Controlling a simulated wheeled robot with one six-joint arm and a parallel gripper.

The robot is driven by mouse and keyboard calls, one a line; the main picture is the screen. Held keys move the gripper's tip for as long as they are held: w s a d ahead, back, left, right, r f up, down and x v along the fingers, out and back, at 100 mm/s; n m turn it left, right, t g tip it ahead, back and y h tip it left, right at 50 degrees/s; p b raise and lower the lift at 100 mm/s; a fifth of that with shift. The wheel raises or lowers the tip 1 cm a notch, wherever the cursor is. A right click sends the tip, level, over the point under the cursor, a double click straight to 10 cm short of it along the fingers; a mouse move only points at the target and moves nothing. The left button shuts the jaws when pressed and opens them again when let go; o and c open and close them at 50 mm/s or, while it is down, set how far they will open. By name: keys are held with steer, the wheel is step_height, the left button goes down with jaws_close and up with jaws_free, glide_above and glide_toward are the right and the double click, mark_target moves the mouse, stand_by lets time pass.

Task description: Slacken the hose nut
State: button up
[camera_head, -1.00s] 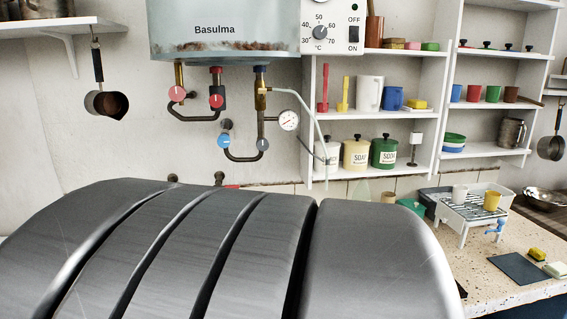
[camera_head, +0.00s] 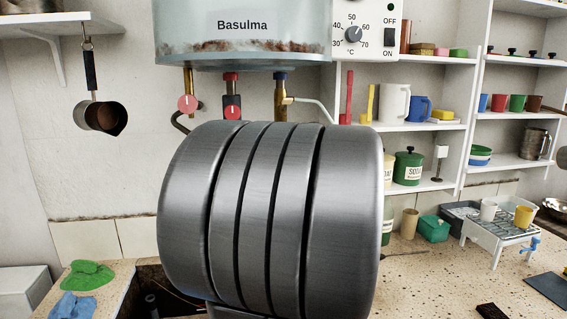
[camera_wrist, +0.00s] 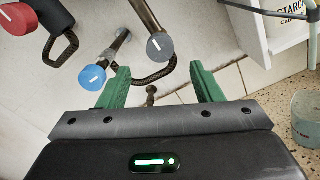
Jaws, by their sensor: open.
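The fittings below are hidden behind my arm. In the wrist view my gripper (camera_wrist: 159,68) is open, its two green fingers apart with nothing held. Beyond the fingers a dark braided pipe (camera_wrist: 150,78) curves between a blue knob (camera_wrist: 92,77) and a grey knob (camera_wrist: 160,46). A small brownish fitting (camera_wrist: 151,95) shows low between the fingers. I cannot tell which part is the hose nut.
A red knob (camera_wrist: 13,18) is at the wrist view's upper left. A white shelf (camera_head: 430,126) with jugs and canisters stands on the right. Green (camera_head: 86,274) and blue (camera_head: 72,306) cloths lie on the counter's left; a dish rack (camera_head: 500,230) stands right.

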steer(key=w, duration=0.3)
steer(key=w+a, duration=0.1)
steer(key=w, duration=0.2)
steer(key=w+a+p, duration=0.1)
steer(key=w, duration=0.3)
steer(key=c, duration=1)
